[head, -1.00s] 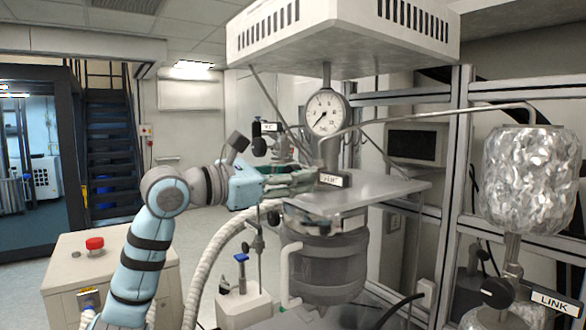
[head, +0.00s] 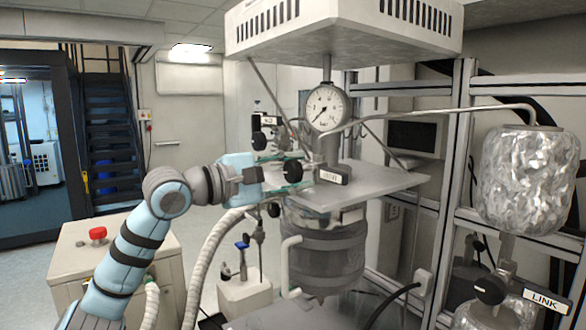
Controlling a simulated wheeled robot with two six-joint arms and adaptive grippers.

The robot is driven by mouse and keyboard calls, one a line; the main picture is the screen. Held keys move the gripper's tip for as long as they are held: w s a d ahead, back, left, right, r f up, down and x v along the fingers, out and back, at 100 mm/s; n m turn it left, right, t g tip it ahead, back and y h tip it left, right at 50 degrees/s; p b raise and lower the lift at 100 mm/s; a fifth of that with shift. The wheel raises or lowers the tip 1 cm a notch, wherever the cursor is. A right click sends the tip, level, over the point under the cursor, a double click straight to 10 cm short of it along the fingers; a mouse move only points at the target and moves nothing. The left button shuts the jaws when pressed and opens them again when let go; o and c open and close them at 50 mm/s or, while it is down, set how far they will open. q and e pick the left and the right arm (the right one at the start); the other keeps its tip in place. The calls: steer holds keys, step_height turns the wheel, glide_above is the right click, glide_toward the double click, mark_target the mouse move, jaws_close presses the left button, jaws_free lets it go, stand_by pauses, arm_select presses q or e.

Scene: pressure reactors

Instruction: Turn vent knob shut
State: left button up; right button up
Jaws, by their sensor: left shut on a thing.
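The pressure reactor's steel head plate (head: 375,187) carries a round white pressure gauge (head: 326,107) and valves at its left side. My left gripper (head: 292,172) reaches in from the left, its greenish fingers closed around a black round knob (head: 294,171) beside the plate. A small label (head: 331,178) sits just right of this knob, too small to read surely. Another black knob (head: 259,141) is above and left, under a small tag (head: 268,121). I cannot read which knob is marked vent. My right gripper is not in view.
A grey vessel (head: 323,262) hangs below the plate. A white hose (head: 203,262) runs below my arm. A cabinet with a red button (head: 98,233) stands at the left.

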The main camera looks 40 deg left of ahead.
arm_select(q)
steer(key=shift+m, duration=1.1)
steer(key=shift+o, duration=0.2)
steer(key=shift+c, duration=0.2)
steer(key=o, duration=1.2)
